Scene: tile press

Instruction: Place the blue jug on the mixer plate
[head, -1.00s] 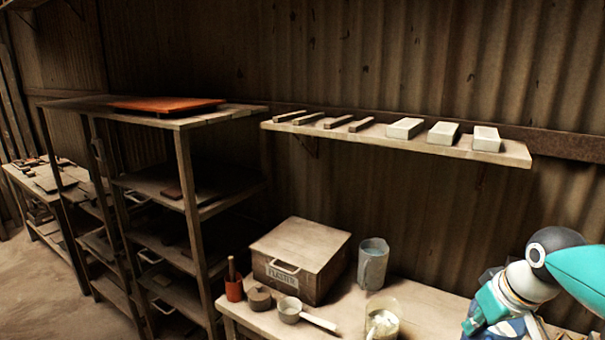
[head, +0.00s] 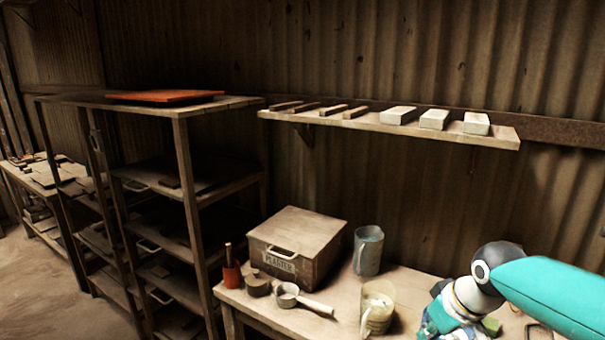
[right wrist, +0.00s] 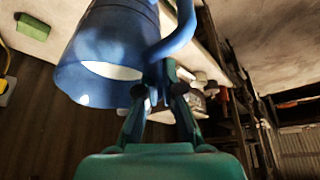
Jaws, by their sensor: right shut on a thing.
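The blue jug (right wrist: 105,42) fills the upper left of the right wrist view, with its curved handle (right wrist: 182,32) on its right side. My right gripper (right wrist: 157,92) is shut on that handle, and the jug hangs beyond the fingers. In the head view my teal right gripper (head: 440,318) is low at the right, over the bench, partly cut off by the frame edge; I cannot make out the jug clearly there. I cannot make out the mixer plate in either view. My left gripper is not in view.
On the bench (head: 345,320) stand a plaster box (head: 297,245), a grey-blue jug (head: 368,252), a pale jug (head: 377,308), a scoop (head: 288,295) and a red pot (head: 232,274). A wall shelf (head: 400,130) with blocks runs above. A green block (right wrist: 33,27) lies beyond the held jug.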

